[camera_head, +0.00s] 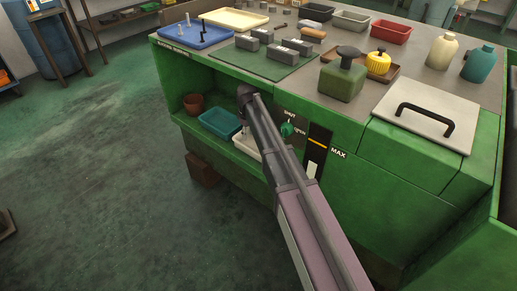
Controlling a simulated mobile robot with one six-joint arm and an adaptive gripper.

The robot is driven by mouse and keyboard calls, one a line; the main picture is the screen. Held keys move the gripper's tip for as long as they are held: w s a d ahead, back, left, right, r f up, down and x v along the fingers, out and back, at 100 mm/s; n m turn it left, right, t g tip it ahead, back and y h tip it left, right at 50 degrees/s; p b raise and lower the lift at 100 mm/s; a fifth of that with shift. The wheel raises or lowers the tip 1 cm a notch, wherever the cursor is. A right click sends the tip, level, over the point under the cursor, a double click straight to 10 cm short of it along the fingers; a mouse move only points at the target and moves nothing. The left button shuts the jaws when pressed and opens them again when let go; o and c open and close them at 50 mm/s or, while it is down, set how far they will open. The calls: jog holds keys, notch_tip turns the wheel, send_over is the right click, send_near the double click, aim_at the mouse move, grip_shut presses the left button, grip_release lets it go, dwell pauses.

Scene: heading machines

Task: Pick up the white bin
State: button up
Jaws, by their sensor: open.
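The white bin (245,147) sits on the low shelf inside the open front of the green machine. It is right of a teal bin (220,123), and my arm hides its right part. My arm reaches in from the lower right and bends at a dark joint above the shelf. My gripper (243,131) is small in the picture, at or just above the white bin, and open. My arm partly covers it. I cannot tell whether its fingers touch the bin.
A brown pot (193,104) stands left of the teal bin. The green machine's top (300,85) overhangs the shelf and carries trays, metal blocks and bottles. A control panel (318,150) is right of my arm. A brown box (203,170) sits below the shelf.

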aim_at(249, 148)
jog(key=shift+f+b, duration=2.65)
jog(key=shift+f, duration=0.3)
jog(key=shift+w+d+f+b, duration=0.1)
jog(key=shift+f+b, duration=1.2)
jog(key=shift+w+f+b, duration=0.1)
jog(key=shift+f+b, duration=1.2)
grip_shut()
